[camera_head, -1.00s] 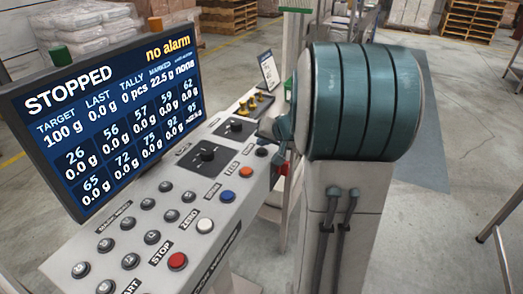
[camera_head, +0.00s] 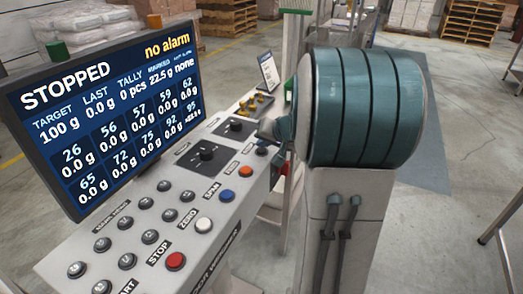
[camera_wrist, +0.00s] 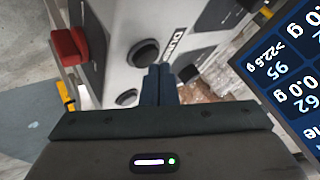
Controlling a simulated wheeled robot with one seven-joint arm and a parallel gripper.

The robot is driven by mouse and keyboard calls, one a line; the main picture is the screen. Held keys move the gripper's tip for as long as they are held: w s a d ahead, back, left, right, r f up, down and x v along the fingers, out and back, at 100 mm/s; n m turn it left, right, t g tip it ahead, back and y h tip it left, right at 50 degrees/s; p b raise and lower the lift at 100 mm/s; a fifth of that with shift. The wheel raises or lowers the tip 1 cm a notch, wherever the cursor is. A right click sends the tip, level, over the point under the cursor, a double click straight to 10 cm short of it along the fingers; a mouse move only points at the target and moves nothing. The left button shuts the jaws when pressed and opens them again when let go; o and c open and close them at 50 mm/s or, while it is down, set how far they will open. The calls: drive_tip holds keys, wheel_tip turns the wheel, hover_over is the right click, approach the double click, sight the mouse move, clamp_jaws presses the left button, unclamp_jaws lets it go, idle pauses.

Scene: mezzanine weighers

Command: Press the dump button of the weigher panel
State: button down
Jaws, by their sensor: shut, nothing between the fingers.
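The weigher panel is a pale sloped console (camera_head: 120,240) with round buttons below a screen. The wrist view shows a label reading "DUM…" (camera_wrist: 174,42), partly cut off by my fingers. A round dark button (camera_wrist: 143,53) sits beside that label, and I take it for the dump button. My gripper (camera_wrist: 160,70) is shut and empty, its fingertips in front of the panel just right of this button. I cannot tell whether they touch the panel. In the head view, my teal arm hides the fingertips near the panel's far right edge.
The screen (camera_head: 105,110) reads STOPPED and no alarm. The panel also has a red stop button (camera_head: 176,261), a white one (camera_head: 203,224), a blue one (camera_head: 227,196) and black knobs (camera_head: 207,152). Yellow fittings (camera_head: 256,103) stand at the far end. Pallets (camera_head: 470,18) are far behind.

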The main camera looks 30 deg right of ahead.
sight(264, 152)
drive_tip(key=shift+f+b, duration=0.45)
drive_tip(key=shift+b, duration=0.25)
idle(0.5)
drive_tip(key=shift+r, duration=0.15)
drive_tip(key=shift+r+p, duration=0.4)
drive_tip(key=shift+r, duration=0.35)
drive_tip(key=shift+r+p, duration=1.6)
drive_tip(key=shift+r, duration=0.9)
